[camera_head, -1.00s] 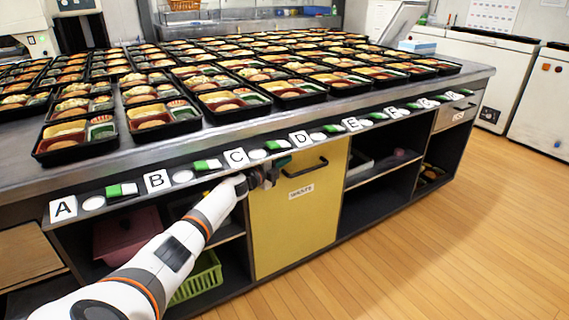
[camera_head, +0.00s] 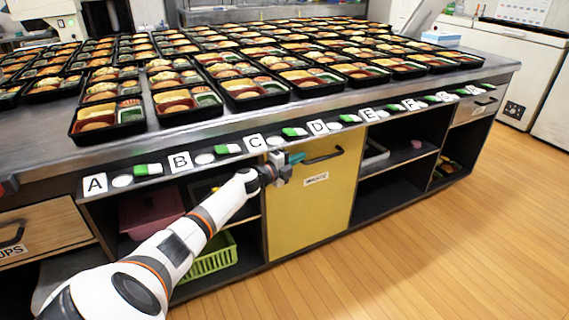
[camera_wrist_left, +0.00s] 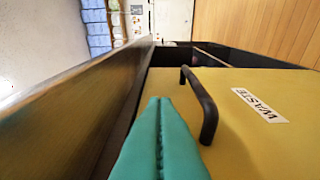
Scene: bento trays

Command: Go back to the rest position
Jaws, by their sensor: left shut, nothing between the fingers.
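My left gripper (camera_head: 292,159) is in front of the counter's front edge, by the top left of the yellow waste door (camera_head: 312,205). In the left wrist view its teal fingers (camera_wrist_left: 160,130) are pressed together with nothing between them. The door's black handle (camera_wrist_left: 203,105) is just right of the fingers and apart from them. The door looks shut. My right gripper is in neither view.
The steel counter (camera_head: 190,137) carries many black bento trays (camera_head: 105,119). Lettered labels and green-white markers line its front edge. Open shelves hold a green basket (camera_head: 212,258) and a pink bin (camera_head: 150,212). Wooden floor (camera_head: 450,250) at the right is clear.

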